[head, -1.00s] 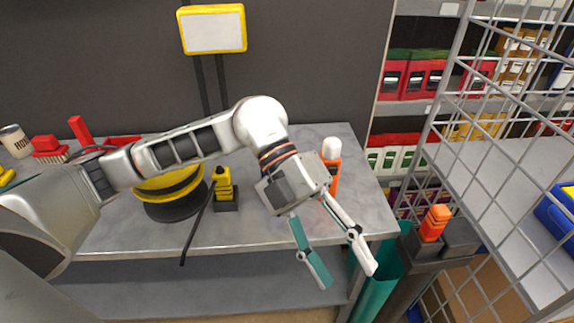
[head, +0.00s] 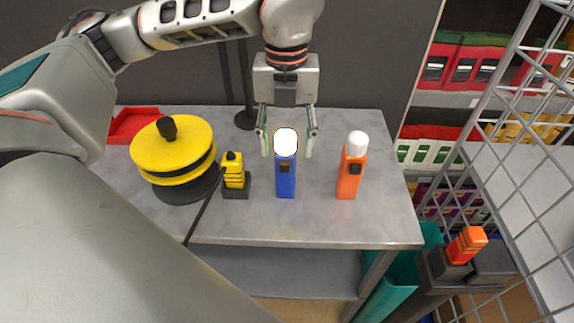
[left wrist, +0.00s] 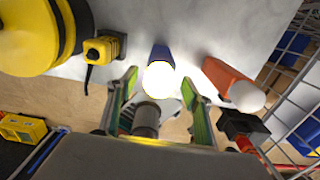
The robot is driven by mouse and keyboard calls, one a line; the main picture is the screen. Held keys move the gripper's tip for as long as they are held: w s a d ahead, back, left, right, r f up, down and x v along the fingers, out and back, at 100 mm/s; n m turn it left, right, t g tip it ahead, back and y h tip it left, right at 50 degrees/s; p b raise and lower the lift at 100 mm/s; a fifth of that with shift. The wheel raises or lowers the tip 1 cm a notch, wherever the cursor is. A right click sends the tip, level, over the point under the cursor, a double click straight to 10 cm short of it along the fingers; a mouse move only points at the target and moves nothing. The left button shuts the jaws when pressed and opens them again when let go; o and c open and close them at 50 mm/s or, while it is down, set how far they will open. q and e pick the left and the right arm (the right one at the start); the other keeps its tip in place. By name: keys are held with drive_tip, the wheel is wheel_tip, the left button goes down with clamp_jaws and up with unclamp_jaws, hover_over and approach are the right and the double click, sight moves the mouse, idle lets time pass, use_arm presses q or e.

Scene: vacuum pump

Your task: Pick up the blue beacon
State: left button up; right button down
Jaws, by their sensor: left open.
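The blue beacon (head: 286,178) stands upright on the grey table, with a lit white dome on top. My left gripper (head: 287,150) is open, its fingers pointing down on either side of the dome in the head view. In the left wrist view the beacon's bright dome (left wrist: 158,79) shows just beyond and between the open fingertips (left wrist: 162,85), with its blue body behind. I cannot tell whether a finger touches it. My right gripper is not in view.
An orange beacon (head: 351,170) with a white top stands to the right of the blue one. A yellow-and-black vacuum pump (head: 172,150) and a small yellow device (head: 234,172) stand to the left. A wire mesh cage (head: 520,130) is at the right.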

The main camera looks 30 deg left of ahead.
sight(286, 159)
use_arm(q)
drive_tip(key=shift+w+a+f, duration=0.15)
drive_tip(key=shift+f, duration=1.2)
drive_tip(key=shift+w+a+f, duration=0.1)
drive_tip(key=shift+f, duration=1.2)
drive_tip(key=c, duration=1.4)
